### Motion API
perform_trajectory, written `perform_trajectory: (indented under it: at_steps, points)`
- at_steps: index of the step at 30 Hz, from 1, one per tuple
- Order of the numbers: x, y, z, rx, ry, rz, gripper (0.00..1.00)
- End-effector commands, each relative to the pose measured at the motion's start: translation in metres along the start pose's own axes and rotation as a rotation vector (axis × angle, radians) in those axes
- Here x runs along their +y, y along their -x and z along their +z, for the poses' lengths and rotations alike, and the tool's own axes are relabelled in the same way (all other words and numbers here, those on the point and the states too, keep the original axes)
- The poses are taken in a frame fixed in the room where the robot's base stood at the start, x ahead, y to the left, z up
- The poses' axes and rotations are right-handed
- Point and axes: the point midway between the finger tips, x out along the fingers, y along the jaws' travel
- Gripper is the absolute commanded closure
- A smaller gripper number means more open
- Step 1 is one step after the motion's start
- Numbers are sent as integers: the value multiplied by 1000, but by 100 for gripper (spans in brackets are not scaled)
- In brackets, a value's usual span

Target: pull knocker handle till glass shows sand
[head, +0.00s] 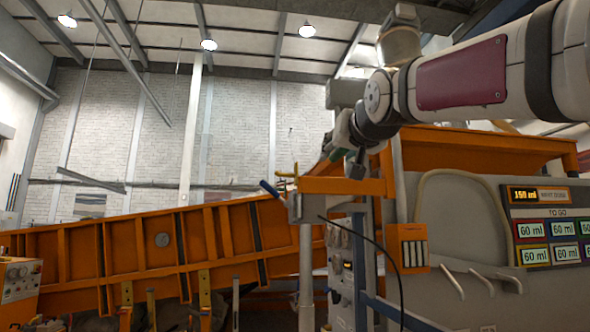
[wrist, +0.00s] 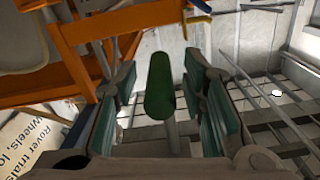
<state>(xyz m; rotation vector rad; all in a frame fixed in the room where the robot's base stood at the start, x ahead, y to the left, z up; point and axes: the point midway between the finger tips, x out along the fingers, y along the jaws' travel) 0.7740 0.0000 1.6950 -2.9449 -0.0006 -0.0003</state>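A dark green cylindrical handle (wrist: 160,85) on a thin grey rod stands in the wrist view, between the green-padded fingers of my gripper (wrist: 163,112). Gaps show on both sides of the handle, so my gripper is open and not clamped on it. In the head view my gripper (head: 333,152) is at the end of the arm, above the orange bracket (head: 345,186) beside the sandbed. The green handle cannot be made out clearly there. I cannot pick out a glass with sand in either view.
The long orange sandbed (head: 140,250) slopes across the left. A blue-tipped lever (head: 270,188) and a yellow lever (head: 284,174) sit close to the bracket. A grey panel (head: 455,225) with a "150 ml" display (head: 538,195) stands right. A black cable (head: 385,255) hangs below.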

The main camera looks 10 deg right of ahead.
Motion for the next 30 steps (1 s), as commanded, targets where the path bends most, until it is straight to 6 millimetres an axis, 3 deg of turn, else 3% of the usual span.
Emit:
perform_trajectory:
  at_steps: [6, 14, 19, 30]
  points:
    - [0, -12, 0, -1, 1, 1, 62]
    - [0, -12, 0, 0, 0, 1, 62]
    - [0, -12, 0, 0, 0, 0, 100]
    - [1, -13, 6, 0, -1, 0, 100]
